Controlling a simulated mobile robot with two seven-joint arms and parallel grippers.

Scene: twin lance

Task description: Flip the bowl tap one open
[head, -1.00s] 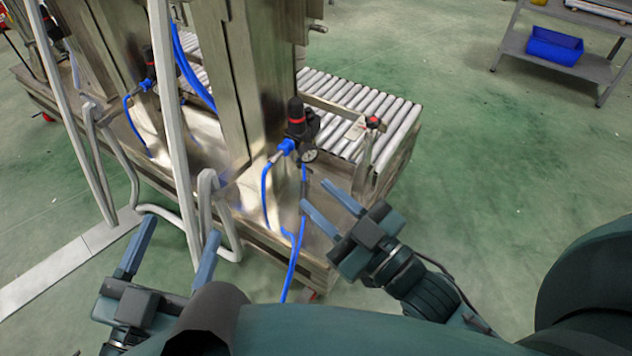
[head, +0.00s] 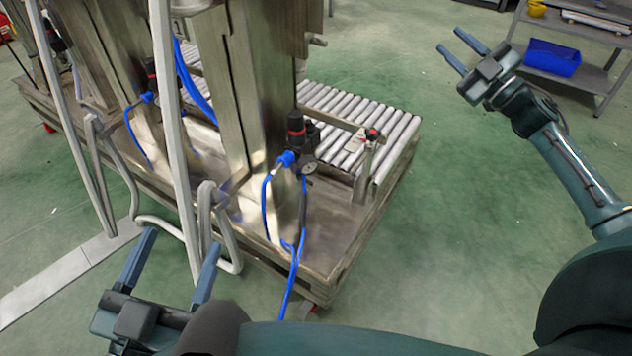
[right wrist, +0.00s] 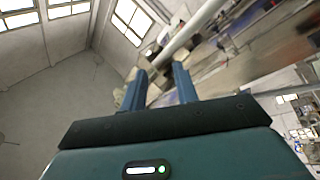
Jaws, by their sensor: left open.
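I cannot tell which fitting is bowl tap one. A black and red regulator with a gauge (head: 302,140) stands on the steel machine, with blue hoses running from it. A small red-topped fitting (head: 371,135) sits on a bracket by the rollers. My left gripper (head: 180,243) is open and empty at the lower left, in front of the machine. My right gripper (head: 450,39) has its fingers apart, with nothing between them, over the floor at the upper right. Its fingers also show in the right wrist view (right wrist: 159,72).
The steel machine (head: 325,245) has upright columns and bent grey tubes (head: 175,140) in front. A roller conveyor (head: 385,130) adjoins it. A grey shelf (head: 590,75) with a blue bin (head: 553,57) stands at the upper right. The green floor between is clear.

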